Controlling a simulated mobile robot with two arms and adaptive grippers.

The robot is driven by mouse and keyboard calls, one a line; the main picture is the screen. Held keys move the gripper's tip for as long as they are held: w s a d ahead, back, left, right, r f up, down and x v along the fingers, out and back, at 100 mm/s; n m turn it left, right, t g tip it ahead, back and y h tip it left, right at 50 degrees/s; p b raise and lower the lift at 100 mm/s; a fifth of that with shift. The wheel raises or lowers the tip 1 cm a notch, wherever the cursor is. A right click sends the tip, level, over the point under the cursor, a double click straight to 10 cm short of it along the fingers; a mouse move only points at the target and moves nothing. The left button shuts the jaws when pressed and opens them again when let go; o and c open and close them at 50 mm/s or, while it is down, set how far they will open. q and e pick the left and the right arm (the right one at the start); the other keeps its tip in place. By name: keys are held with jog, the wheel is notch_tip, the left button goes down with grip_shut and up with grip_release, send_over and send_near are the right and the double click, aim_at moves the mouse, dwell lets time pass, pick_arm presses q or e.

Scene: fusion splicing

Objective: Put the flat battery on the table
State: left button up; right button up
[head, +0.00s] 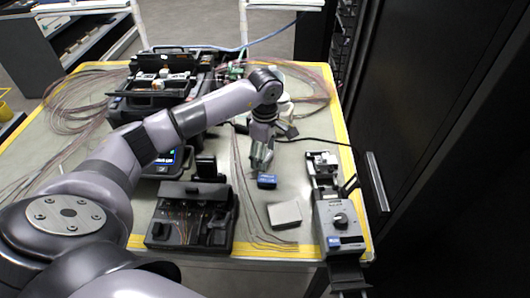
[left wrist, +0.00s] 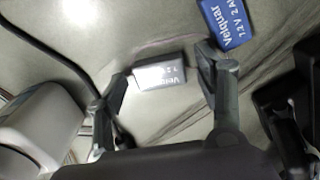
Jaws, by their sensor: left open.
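My left gripper (head: 262,164) points down over the middle of the table (head: 305,178). In the left wrist view its fingers (left wrist: 163,68) are apart. A pale grey battery (left wrist: 160,76) with a "Velquar" label lies between the fingertips, close to the left finger. I cannot tell whether it touches the table. A blue battery (left wrist: 228,22) with the same label lies just beyond the right finger. In the head view the blue battery (head: 267,182) is on the table by the fingertips, and the grey one is hidden. My right gripper is not in view.
A grey box (head: 284,214) lies in front of the gripper. A black tray (head: 163,236) is to the left. A device with a knob (head: 338,219), with another blue piece (head: 347,242) on it, stands at the right edge. Black cases (head: 165,64) stand at the back. Thin fibres cross the table.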

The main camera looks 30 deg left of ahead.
pick_arm(q)
jog(key=shift+r, duration=0.15)
notch_tip(320, 180, up, 12)
jog(key=shift+b, duration=0.4)
dwell(0.3)
